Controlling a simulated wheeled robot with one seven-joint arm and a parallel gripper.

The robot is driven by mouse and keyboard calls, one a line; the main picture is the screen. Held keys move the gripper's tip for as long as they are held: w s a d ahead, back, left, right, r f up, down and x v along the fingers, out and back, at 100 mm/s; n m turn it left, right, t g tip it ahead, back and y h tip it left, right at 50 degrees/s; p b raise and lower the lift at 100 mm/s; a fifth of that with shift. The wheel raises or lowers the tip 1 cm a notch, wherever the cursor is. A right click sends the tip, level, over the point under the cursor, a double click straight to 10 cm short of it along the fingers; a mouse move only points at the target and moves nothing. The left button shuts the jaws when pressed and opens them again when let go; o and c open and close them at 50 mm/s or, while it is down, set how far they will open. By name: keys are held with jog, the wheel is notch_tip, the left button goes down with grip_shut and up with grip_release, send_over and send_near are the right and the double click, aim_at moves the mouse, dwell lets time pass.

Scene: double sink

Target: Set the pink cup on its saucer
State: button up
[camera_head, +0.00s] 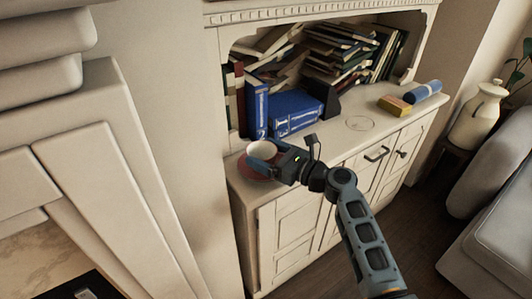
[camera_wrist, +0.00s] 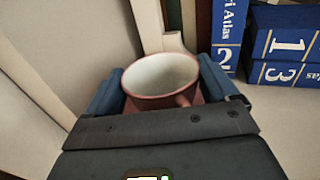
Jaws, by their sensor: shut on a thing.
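The pink cup (camera_wrist: 150,102), white inside, is upright between the two blue fingers of my gripper (camera_wrist: 162,86) in the wrist view. Its handle points toward my wrist, to the lower right. In the head view the cup (camera_head: 262,147) shows mostly as a pale opening, partly covered by my gripper (camera_head: 261,156). My gripper is shut on the cup. A reddish saucer (camera_head: 248,173) lies under the cup and fingers at the left end of the cabinet top, mostly hidden. I cannot tell whether the cup touches it.
Blue atlas volumes (camera_head: 296,112) stand and lie just behind the gripper. Piled books (camera_head: 340,50) fill the niche. A thin pale circle (camera_head: 360,123) marks the cabinet top to the right. A yellow box (camera_head: 394,105) and blue roll (camera_head: 425,91) lie farther right.

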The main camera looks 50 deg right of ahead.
jog(key=o, duration=0.9)
jog(key=shift+r+p, duration=0.3)
jog(key=shift+r, duration=0.1)
jog(key=s+d+b, duration=0.1)
jog(key=s, duration=1.1)
jog(key=s+a+f+n+g+h, duration=0.2)
jog(key=s+a+f+n+g, duration=0.1)
jog(key=s+a+f+n, duration=0.4)
jog(key=s+a+f+n+g+h, duration=0.1)
jog(key=s+a+f+n+g, duration=0.2)
jog(key=a, duration=0.5)
jog(key=s+a+r+n+t, duration=0.1)
jog(key=s+a+r+n, duration=0.2)
jog(key=s+r+n, duration=0.2)
jog(key=s+a+r+n+t, duration=0.1)
jog(key=s+r+n, duration=0.3)
jog(key=n, duration=0.7)
jog(key=s+a+r+n+t+y, duration=0.1)
jog(key=s+a+r+n, duration=0.3)
jog(key=n, duration=0.4)
jog(key=shift+s+a+r+n, duration=0.2)
jog(key=shift+s+r, duration=0.2)
jog(key=shift+s, duration=0.1)
jog(key=shift+s+a+r+n, duration=0.15)
jog(key=shift+s+r+n, duration=0.05)
jog(key=shift+s+r, duration=0.25)
